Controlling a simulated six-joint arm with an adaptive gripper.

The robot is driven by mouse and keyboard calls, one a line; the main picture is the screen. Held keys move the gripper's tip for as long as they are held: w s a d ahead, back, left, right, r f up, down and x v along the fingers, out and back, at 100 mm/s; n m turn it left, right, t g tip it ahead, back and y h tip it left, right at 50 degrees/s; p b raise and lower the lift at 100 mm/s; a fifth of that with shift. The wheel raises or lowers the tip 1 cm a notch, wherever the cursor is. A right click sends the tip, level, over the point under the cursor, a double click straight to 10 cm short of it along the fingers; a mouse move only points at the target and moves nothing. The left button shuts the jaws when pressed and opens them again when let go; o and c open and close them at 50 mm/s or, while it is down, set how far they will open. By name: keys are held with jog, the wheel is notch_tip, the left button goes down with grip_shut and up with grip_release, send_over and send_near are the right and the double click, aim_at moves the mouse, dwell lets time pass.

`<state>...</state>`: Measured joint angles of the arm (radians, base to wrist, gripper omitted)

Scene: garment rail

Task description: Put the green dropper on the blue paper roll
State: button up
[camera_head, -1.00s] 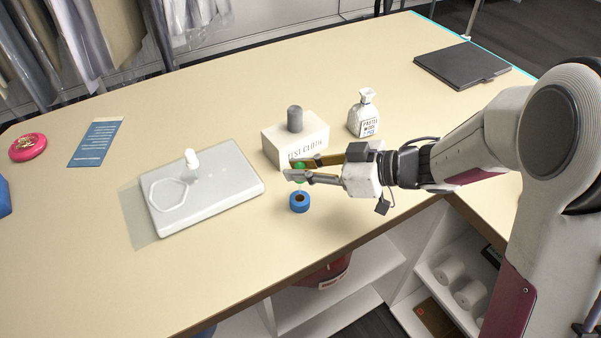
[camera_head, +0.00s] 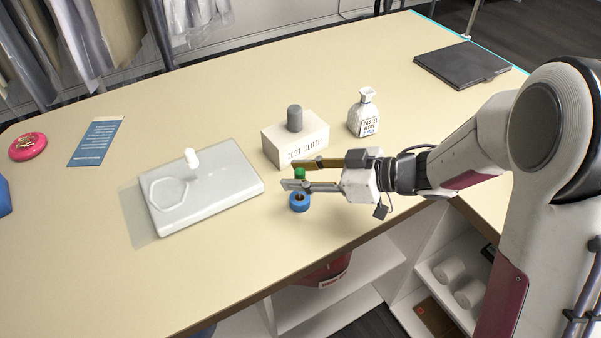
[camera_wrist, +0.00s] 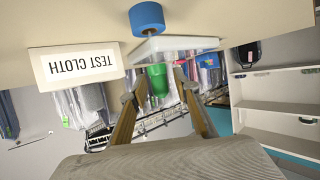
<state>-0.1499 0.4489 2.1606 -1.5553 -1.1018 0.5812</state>
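The green dropper (camera_head: 299,174) is upright directly above the blue paper roll (camera_head: 299,202), its green top between my gripper's fingers. My gripper (camera_head: 293,174) is open, with the fingers spread on either side of the dropper. In the wrist view the green dropper (camera_wrist: 157,79) shows between the fingers, with gaps beside it. The blue paper roll (camera_wrist: 147,18) shows at the top of that view. The dropper's lower part is pale and partly hidden by the near finger, so I cannot tell whether it touches the roll.
The test cloth box (camera_head: 293,142) stands just behind my gripper, with a white bottle (camera_head: 363,115) to its right. A pale tray (camera_head: 225,198) lies left of the roll. The table's front edge is close to the roll. A black folder (camera_head: 462,64) lies far right.

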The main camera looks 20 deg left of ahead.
jog(key=shift+r, duration=0.15)
jog(key=v, duration=1.2)
dwell(0.3)
jog(key=shift+w, duration=0.1)
dwell(0.7)
